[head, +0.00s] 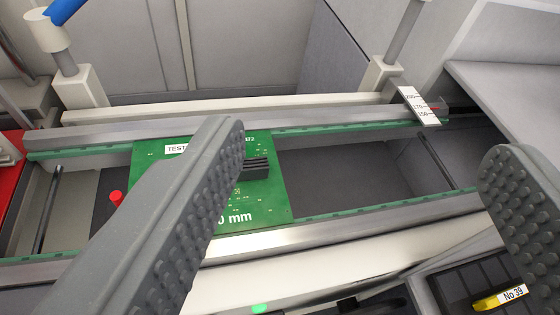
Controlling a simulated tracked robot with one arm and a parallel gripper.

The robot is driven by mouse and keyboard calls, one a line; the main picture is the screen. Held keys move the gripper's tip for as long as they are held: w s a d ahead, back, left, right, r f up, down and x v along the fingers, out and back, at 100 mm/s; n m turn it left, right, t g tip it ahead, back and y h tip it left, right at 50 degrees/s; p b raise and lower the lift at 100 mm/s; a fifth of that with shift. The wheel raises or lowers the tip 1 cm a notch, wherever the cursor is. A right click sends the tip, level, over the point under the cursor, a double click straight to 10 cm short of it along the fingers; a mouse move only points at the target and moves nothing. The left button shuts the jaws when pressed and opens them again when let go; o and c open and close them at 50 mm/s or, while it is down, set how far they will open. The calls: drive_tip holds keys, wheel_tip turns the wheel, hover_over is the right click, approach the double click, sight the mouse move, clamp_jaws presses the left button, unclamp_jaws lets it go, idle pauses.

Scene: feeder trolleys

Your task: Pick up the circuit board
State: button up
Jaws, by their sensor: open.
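The green circuit board (262,197) lies across the two rails of a conveyor, left of the middle of the head view. It carries white print, partly readable as "TEST" and "0 mm", and a dark ribbed component (256,168). My gripper (368,155) is open, with its two grey studded fingers wide apart. The left finger passes in front of the board and hides much of its left and middle part. The right finger is at the right edge of the view, well clear of the board. Nothing is held between the fingers.
The conveyor's back rail (330,127) and front rail (335,228) run left to right, with an open gap right of the board. A white scale label (418,105) sits on the back rail. A red knob (116,197) is left of the board.

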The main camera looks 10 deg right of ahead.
drive_tip(key=w+d+f+n+y+p, duration=0.2)
drive_tip(key=w+f+p, duration=0.35)
drive_tip(key=f, duration=0.25)
drive_tip(key=n+g+y+p, duration=0.1)
drive_tip(key=g+y+p, duration=0.1)
drive_tip(key=y+p, duration=0.25)
approach(253, 169)
drive_tip(key=w, duration=0.1)
drive_tip(key=w+a, duration=0.1)
drive_tip(key=w, duration=0.1)
drive_tip(key=shift+a+f+h, duration=0.25)
drive_tip(key=shift+a+f, duration=0.05)
drive_tip(key=shift+a, duration=0.05)
drive_tip(key=shift+d+f+b+x, duration=0.15)
drive_tip(key=shift+b+x, duration=0.2)
drive_tip(key=shift+x, duration=0.95)
drive_tip(key=shift+d+f+b+x, duration=0.15)
drive_tip(key=shift+b+x, duration=0.2)
drive_tip(key=shift+x, duration=0.9)
drive_tip(key=c, duration=1.3)
